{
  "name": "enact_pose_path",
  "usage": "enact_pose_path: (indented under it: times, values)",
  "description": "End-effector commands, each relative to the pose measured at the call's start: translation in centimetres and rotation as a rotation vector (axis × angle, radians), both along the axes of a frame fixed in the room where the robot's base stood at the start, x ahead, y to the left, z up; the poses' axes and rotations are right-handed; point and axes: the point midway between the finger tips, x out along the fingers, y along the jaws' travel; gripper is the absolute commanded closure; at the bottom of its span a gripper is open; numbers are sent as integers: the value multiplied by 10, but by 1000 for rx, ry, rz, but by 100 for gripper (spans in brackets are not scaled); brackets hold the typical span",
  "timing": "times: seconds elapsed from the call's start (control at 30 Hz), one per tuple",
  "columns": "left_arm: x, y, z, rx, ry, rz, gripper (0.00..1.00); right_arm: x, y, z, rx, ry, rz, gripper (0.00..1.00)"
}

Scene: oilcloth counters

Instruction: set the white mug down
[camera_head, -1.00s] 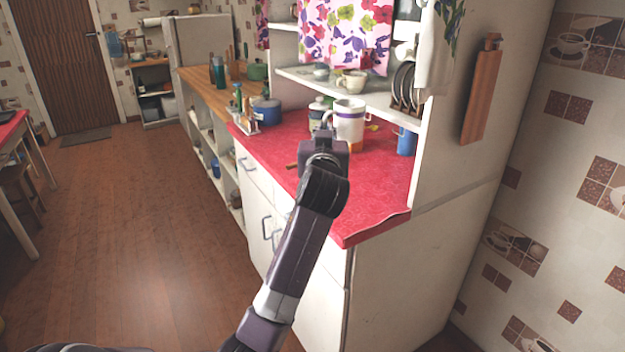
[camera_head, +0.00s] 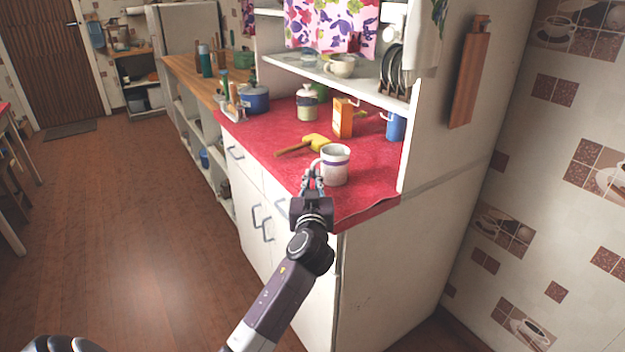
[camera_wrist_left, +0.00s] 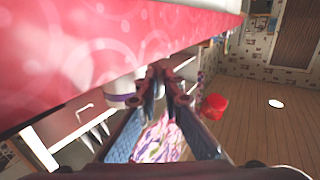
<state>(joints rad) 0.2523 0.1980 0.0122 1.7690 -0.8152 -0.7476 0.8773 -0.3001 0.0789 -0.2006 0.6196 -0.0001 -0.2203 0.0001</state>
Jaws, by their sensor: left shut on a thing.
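The white mug (camera_head: 336,168) with a purple band is upright at the front right part of the red counter (camera_head: 372,178). Its handle faces left. My left gripper (camera_head: 313,182) is shut on the handle at the mug's left side. In the left wrist view, the fingertips (camera_wrist_left: 164,72) meet beside the mug (camera_wrist_left: 118,92), near the red oilcloth (camera_wrist_left: 75,55). I cannot tell whether the mug's base touches the counter or is just above it. My right gripper is not in view.
Behind the mug are a yellow-headed tool (camera_head: 314,142), an orange box (camera_head: 342,118), a lidded jar (camera_head: 307,103) and a blue mug (camera_head: 396,127). A blue pot (camera_head: 256,99) stands further left. A shelf (camera_head: 330,78) overhangs the back. The counter's front edge is close to the mug.

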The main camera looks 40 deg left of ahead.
Motion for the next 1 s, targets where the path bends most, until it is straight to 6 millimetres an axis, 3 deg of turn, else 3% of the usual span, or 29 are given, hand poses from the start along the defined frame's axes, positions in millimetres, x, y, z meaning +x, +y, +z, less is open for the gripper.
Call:
enact_pose_path:
  times: [0.3,0.33,0.47,0.83,1.0]
  values:
    - [0,0,-2,0,-5,-1,100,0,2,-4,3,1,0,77]
    - [0,0,-1,0,-1,0,89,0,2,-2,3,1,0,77]
    - [0,0,-1,0,-1,0,75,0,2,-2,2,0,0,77]
    - [-1,-1,2,-1,-1,-1,75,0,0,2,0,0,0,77]
    - [-24,-17,0,-5,-1,-2,75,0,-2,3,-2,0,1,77]
